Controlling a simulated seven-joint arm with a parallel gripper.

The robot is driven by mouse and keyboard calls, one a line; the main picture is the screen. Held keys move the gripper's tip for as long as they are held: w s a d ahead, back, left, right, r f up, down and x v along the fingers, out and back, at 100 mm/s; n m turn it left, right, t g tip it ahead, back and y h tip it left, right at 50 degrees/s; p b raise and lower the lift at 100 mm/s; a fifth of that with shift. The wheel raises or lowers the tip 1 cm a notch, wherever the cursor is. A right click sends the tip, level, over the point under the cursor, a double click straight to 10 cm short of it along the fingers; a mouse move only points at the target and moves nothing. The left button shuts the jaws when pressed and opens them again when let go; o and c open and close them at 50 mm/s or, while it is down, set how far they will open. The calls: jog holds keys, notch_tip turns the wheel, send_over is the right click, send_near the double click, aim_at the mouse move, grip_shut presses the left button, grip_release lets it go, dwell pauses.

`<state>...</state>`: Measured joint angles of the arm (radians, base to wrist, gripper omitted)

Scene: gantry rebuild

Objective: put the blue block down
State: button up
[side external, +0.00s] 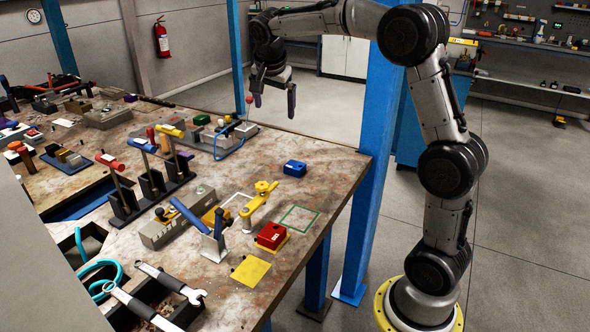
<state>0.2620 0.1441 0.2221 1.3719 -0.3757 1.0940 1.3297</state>
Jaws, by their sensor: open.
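The blue block (295,168) rests on the worn tabletop (330,166) near the table's right edge, on the far side of the green square outline. My gripper (274,108) is open and empty. It hangs with its fingers pointing down, above and to the left of the blue block in the picture, clear of it. Nothing shows between the fingers.
A red block (271,235) sits on a yellow patch, close to a yellow lever (258,203). A green square outline (299,218) and a yellow square (250,270) lie bare. Levers with coloured handles (143,146) stand at left. A blue post (377,150) rises beside the table.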

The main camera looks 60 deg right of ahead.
jog(key=w+d+f+g, duration=0.1)
jog(key=w+d+f, duration=0.2)
jog(key=d+f, duration=0.25)
jog(key=m+g, duration=0.1)
jog(key=g, duration=0.1)
send_near(295, 164)
jog(key=shift+x, duration=4.2)
jog(key=shift+s, duration=0.1)
jog(key=c, duration=1.4)
grip_shut()
jog(key=shift+r, duration=0.1)
